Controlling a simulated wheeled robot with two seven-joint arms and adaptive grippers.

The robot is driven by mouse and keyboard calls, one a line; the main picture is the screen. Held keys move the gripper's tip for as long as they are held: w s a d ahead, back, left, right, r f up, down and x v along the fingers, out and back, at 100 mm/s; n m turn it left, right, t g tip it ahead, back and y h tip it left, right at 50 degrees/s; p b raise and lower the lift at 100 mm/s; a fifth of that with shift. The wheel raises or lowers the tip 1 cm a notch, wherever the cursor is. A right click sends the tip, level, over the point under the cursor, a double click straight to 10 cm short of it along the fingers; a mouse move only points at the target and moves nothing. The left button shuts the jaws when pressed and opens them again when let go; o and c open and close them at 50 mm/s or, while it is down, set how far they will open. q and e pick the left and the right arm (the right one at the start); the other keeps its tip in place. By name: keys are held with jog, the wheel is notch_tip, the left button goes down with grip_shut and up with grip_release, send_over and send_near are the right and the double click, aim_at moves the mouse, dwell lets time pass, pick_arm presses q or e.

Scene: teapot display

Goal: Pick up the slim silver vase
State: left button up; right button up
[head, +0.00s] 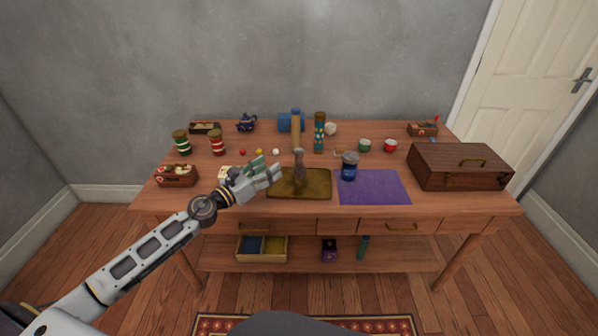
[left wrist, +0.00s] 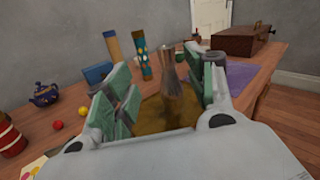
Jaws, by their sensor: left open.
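The slim silver vase (head: 299,167) stands upright on a brown-gold tray (head: 315,189) near the middle of the table. It also shows in the left wrist view (left wrist: 172,75), between and beyond the green-padded fingers. My left gripper (head: 268,172) is open and empty, just left of the vase in the head view, pointing at it. In the left wrist view the gripper (left wrist: 165,100) has its fingers spread wide on either side of the vase's line. I see no clear contact. My right gripper is in neither view.
A dark blue jar (head: 349,169) and a purple mat (head: 374,187) lie right of the tray. Tall tubes (head: 319,133) stand behind the vase. A wooden case (head: 458,166) is at the right. Small balls (head: 259,152) and a blue teapot (head: 247,123) are behind my left gripper.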

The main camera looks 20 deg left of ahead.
pick_arm(q)
jog(key=shift+w+f+m+g+h, duration=0.15)
jog(key=shift+m+g, duration=0.1)
jog(key=shift+m, duration=0.3)
jog(key=shift+s+f+m+g+h, duration=0.15)
jog(key=shift+m+g, duration=0.1)
jog(key=shift+m, duration=0.3)
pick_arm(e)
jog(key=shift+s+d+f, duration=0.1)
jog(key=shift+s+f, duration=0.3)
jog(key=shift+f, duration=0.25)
pick_arm(q)
jog(key=shift+w, duration=0.15)
